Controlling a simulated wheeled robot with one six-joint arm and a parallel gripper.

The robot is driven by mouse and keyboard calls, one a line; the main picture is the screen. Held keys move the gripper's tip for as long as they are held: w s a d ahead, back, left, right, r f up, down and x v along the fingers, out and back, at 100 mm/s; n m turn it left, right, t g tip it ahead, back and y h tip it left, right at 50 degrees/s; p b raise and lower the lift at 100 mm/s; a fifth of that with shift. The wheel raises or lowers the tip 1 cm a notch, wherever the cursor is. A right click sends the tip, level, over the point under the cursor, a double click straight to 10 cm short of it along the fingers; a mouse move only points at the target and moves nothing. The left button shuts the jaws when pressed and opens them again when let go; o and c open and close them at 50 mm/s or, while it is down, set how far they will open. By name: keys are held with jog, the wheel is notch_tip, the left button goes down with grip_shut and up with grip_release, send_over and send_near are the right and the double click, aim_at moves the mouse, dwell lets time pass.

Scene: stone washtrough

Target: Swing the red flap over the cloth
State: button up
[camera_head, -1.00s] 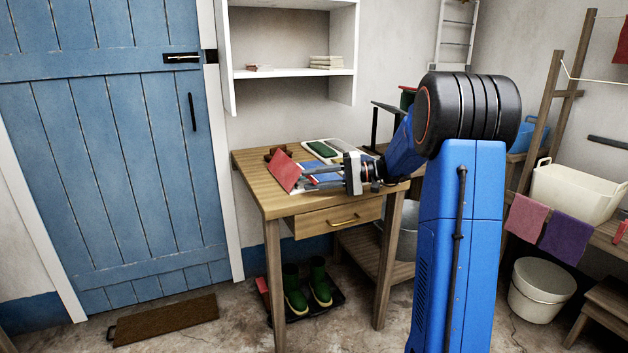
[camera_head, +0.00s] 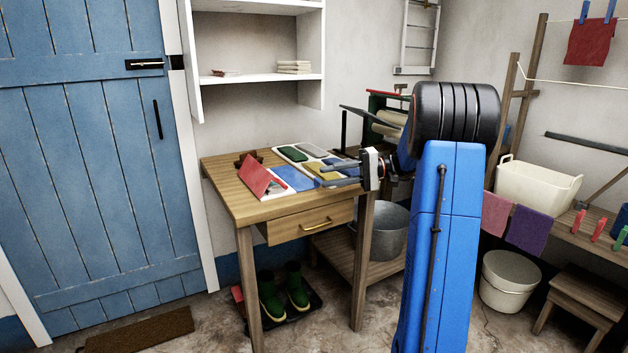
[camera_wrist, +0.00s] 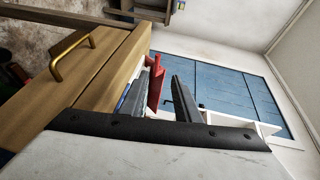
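The red flap (camera_head: 258,178) stands tilted up at the left side of a low board on the wooden table; it also shows in the wrist view (camera_wrist: 155,84), beyond my fingers. A flat blue piece (camera_head: 294,178) lies just right of the flap. Which piece is the cloth I cannot tell for sure. My gripper (camera_head: 322,177) is to the right of the flap and clear of it, over the board's right side. Its two fingers are apart with nothing between them, also in the wrist view (camera_wrist: 163,85). They hide part of the board.
The board also holds dark green (camera_head: 293,154) and yellow (camera_head: 322,170) pieces. The table (camera_head: 225,185) has a drawer (camera_head: 312,219). A white shelf (camera_head: 255,78) hangs above. A mangle with rollers (camera_head: 388,122) stands behind my arm.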

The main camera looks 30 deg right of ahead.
jog(key=shift+v, duration=1.4)
